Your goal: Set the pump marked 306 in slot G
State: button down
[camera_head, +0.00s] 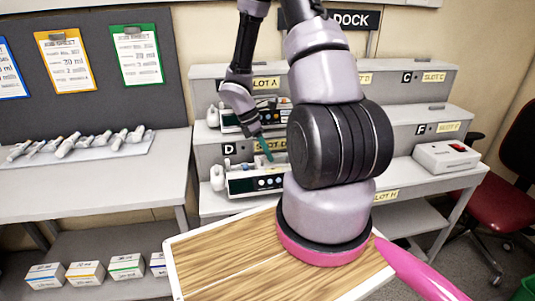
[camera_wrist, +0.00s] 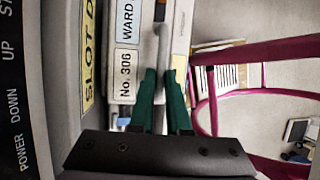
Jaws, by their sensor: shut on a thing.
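The pump marked 306 (camera_head: 256,181) is a white box with a dark front panel, at the slot D place on the middle tier of the dock. In the wrist view its "No. 306" label (camera_wrist: 124,76) shows beside the yellow SLOT D sign (camera_wrist: 88,55). My gripper (camera_head: 265,150) is above the pump, and in the wrist view its green fingers (camera_wrist: 162,95) are shut on the pump's grey handle (camera_wrist: 162,50). I cannot tell whether the pump rests on the shelf or is slightly raised. No slot G sign is readable; my arm covers part of the dock.
Another pump (camera_head: 229,121) stands at slot A behind. A SLOT H sign (camera_head: 386,196) is lower down. My wooden-topped base is in front. A red chair (camera_head: 490,205) stands right, a side table (camera_head: 95,185) left.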

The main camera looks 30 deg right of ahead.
jog(key=shift+f, duration=1.45)
dwell(1.6)
jog(key=c, duration=0.8)
grip_release()
jog(key=v, duration=1.1)
jog(key=s+a+r+m+t+y, duration=0.2)
jog(key=s+r+m, duration=0.3)
jog(key=r, duration=0.5)
jog(key=s+a+r+m+t+y, duration=0.2)
jog(key=s+r+m+t, duration=0.3)
jog(key=r+m, duration=0.3)
jog(key=s+a+r+m+t+y, duration=0.1)
jog(key=s+a+r+m+t, duration=0.2)
jog(key=r, duration=1)
jog(key=s+a+m, duration=0.1)
jog(key=s+m, duration=0.1)
jog(key=m, duration=0.1)
jog(key=shift+t+y, duration=0.3)
jog(key=shift+y, duration=0.1)
